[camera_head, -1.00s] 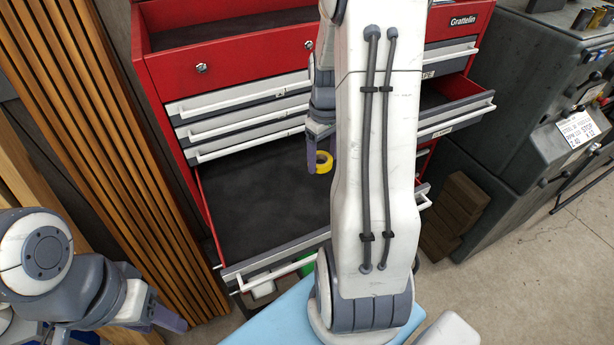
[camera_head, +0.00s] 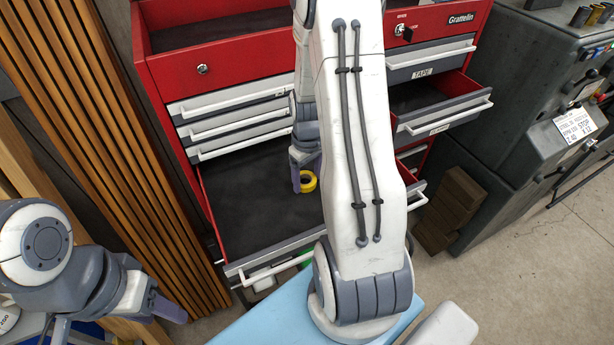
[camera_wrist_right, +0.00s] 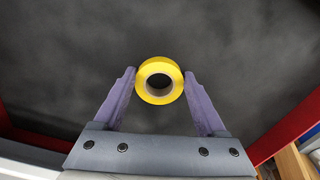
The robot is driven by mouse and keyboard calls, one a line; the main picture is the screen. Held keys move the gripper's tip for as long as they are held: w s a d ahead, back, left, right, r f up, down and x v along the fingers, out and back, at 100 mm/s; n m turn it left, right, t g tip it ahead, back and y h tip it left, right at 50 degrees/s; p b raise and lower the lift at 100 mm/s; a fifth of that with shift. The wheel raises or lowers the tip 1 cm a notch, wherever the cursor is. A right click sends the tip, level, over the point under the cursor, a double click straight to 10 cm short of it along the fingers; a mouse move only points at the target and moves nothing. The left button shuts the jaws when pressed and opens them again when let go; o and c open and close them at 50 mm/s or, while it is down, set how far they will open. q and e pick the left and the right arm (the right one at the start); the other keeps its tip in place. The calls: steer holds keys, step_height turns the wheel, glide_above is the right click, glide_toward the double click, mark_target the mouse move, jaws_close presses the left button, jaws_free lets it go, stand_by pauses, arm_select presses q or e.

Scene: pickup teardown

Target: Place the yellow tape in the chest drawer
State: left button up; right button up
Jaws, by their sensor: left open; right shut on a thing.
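The yellow tape (camera_head: 308,181) is a roll held at my right gripper, over the open wide drawer on the left of the red chest (camera_head: 250,65). In the right wrist view the tape (camera_wrist_right: 143,86) sits between the two purple fingers of my right gripper (camera_wrist_right: 159,84), which is shut on it. Dark drawer lining (camera_wrist_right: 60,60) lies behind it. The gap between tape and drawer floor (camera_head: 250,185) is hard to judge. My right gripper (camera_head: 303,180) is partly hidden by my right arm in the head view. My left gripper (camera_head: 172,312) is open and empty at the lower left.
A smaller drawer (camera_head: 440,108) is open on the right, below a front labelled TAPE (camera_head: 422,73). Wooden slats (camera_head: 110,130) stand to the left. A dark machine (camera_head: 530,120) stands to the right. The left drawer's visible floor is bare.

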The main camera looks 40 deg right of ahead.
steer(key=o, duration=1.3)
steer(key=shift+f, duration=0.1)
steer(key=shift+c, duration=0.2)
steer(key=shift+r, duration=0.2)
steer(key=shift+w+r, duration=0.1)
steer(key=shift+r, duration=0.25)
step_height(320, 180, up, 11)
steer(key=b, duration=0.1)
steer(key=s+a+r+n, duration=0.1)
steer(key=s+a+n, duration=0.1)
steer(key=a, duration=0.8)
steer(key=s+a+r+n, duration=0.1)
steer(key=a+r+n, duration=0.1)
steer(key=a, duration=0.7)
steer(key=s+a+n+y, duration=0.1)
steer(key=s+a+n, duration=0.2)
steer(key=s+a, duration=0.8)
steer(key=shift+s+f, duration=0.2)
steer(key=shift+s, duration=1)
